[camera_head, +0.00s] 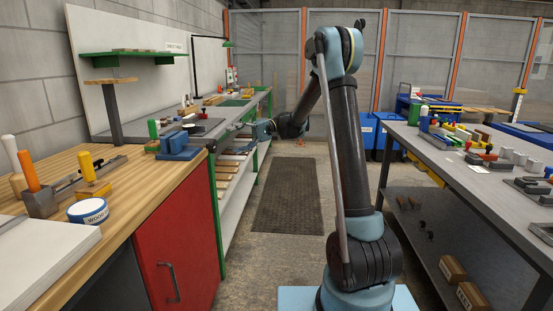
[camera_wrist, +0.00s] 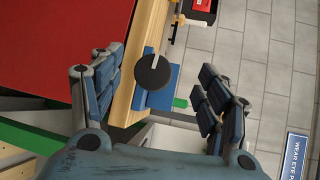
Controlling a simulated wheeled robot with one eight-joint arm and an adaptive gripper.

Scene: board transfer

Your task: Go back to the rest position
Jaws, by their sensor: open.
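My arm reaches forward and left in the head view. My gripper (camera_head: 256,130) is at the edge of the left-hand benches, with its fingers toward the left. In the wrist view my gripper (camera_wrist: 160,85) is open, with its blue-grey padded fingers wide apart. No object is held between them. A round dark disc on a blue block (camera_wrist: 154,75) shows in the gap, at the wooden bench edge. I cannot tell how far below the fingers it is. A blue vise-like block (camera_head: 178,145) stands on the wooden bench, left of my gripper.
The wooden bench (camera_head: 125,165) with a red cabinet (camera_head: 185,255) stands close on the left. A green-framed bench (camera_head: 233,122) continues behind it. A grey table (camera_head: 465,165) with several tools and blocks stands on the right. The aisle with a dark mat (camera_head: 287,195) is clear.

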